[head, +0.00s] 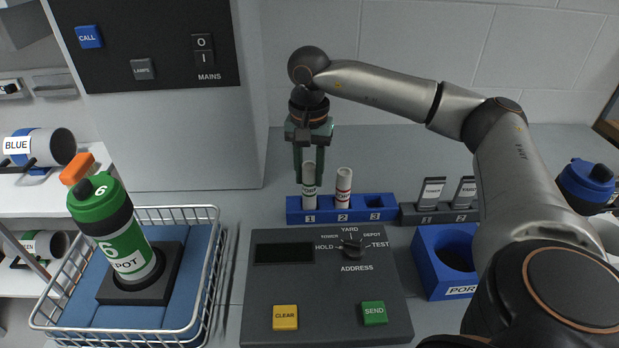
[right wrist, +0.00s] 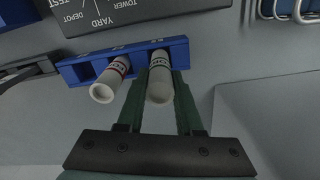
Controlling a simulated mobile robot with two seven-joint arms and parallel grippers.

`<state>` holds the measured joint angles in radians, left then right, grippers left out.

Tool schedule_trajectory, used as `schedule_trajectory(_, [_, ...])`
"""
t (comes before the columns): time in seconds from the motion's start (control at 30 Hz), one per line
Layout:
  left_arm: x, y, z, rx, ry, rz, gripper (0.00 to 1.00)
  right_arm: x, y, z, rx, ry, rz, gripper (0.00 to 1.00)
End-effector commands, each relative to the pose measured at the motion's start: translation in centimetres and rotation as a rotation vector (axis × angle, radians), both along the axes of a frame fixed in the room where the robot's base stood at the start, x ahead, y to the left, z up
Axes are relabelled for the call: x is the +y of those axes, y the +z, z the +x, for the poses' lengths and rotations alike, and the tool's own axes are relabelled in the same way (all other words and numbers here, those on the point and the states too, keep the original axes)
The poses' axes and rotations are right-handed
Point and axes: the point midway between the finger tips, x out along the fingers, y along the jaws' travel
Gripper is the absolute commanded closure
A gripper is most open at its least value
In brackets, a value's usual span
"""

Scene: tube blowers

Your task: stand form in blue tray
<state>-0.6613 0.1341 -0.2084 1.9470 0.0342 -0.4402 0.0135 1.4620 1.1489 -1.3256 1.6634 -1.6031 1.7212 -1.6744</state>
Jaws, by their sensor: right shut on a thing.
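The blue tray (head: 356,213) is a low block with slots marked 1, 2 and 3. My right gripper (head: 309,180) comes down from above and is shut on a white rolled form with a green band (head: 309,172). This form is upright at slot 1; its lower end is hidden by the tray, so I cannot tell how deep it sits. A white form with a red band (head: 343,183) stands in slot 2. Slot 3 looks empty. The right wrist view shows the held form (right wrist: 160,86) between the fingers and the red-banded form (right wrist: 104,88) beside it.
A grey console (head: 325,300) with a dial and buttons lies in front of the tray. A grey holder with two tags (head: 440,210) is just right of it. A blue port block (head: 445,265) is at right. A wire basket (head: 210,265) holds a green canister (head: 125,235) at left.

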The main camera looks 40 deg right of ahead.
Motion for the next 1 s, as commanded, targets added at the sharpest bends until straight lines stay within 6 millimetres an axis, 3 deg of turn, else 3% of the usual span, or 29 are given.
schedule_trajectory(0.1, [0.0, -0.1, 0.1, 0.0, 0.0, 0.0, 1.0, -0.1, -1.4, -0.1, 0.0, -0.002, 0.0, 1.0])
schedule_trajectory(0.5, [0.0, -0.4, 0.1, 0.002, -0.002, 0.0, 1.0, 0.0, -2.0, -0.1, 0.001, -0.002, 0.001, 1.0])
schedule_trajectory(0.53, [0.0, -0.4, 0.1, 0.003, -0.002, 0.001, 1.0, 0.0, -2.0, -0.1, 0.001, -0.002, 0.001, 0.64])
schedule_trajectory(0.8, [-0.1, -0.3, 0.1, 0.003, -0.003, -0.001, 1.0, 0.0, -1.8, -0.1, -0.001, -0.002, 0.001, 0.35])
schedule_trajectory(1.0, [-0.1, -0.2, 0.1, 0.001, -0.003, -0.001, 1.0, 0.0, -1.8, -0.1, -0.001, -0.002, 0.001, 0.35])
